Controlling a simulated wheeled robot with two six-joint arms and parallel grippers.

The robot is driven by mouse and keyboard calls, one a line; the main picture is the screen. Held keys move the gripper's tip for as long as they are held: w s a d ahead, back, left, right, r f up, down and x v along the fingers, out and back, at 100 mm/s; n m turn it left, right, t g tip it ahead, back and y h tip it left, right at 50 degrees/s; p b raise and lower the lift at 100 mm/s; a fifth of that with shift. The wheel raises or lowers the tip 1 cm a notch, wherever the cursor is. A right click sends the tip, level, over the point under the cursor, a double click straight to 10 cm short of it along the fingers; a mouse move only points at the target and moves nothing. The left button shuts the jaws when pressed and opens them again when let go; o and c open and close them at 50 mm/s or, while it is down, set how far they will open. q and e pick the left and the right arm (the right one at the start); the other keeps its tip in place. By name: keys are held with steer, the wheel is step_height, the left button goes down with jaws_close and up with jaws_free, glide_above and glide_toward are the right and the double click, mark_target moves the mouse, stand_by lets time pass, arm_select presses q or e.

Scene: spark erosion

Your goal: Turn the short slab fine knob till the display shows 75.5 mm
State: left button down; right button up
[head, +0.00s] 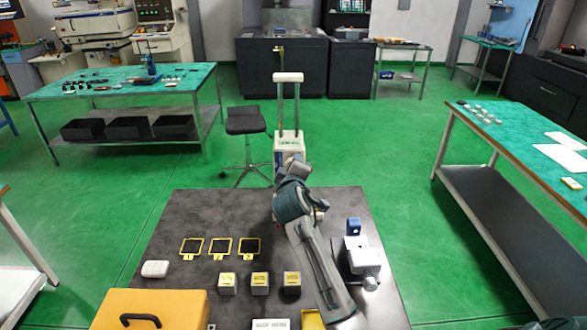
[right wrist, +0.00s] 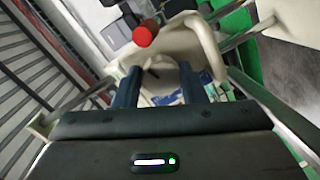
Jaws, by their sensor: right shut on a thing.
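A white instrument (head: 289,150) stands beyond the dark table, with a small display (head: 289,141) on its upper face. The digits are too small to read for sure. My right arm reaches to it, and the forearm and wrist hide the gripper and the knob in the head view. In the right wrist view my right gripper (right wrist: 161,80) has its two blue fingers either side of a pale part, which I take to be the fine knob (right wrist: 160,74). The gripper is shut on it; its slab shape is hard to make out. My left gripper is not in view.
A red knob (right wrist: 145,34) sits just past the fingers. The dark table (head: 190,215) holds yellow frames, several small blocks, an orange case (head: 150,309) and a white-and-blue device (head: 357,255). A black stool (head: 246,121) stands left of the instrument. Green floor is open around.

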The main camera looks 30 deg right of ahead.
steer(key=shift+f, duration=0.2)
steer(key=o, duration=0.7)
steer(key=shift+r, duration=0.1)
steer(key=b+v, duration=0.3)
steer(key=v, duration=0.8)
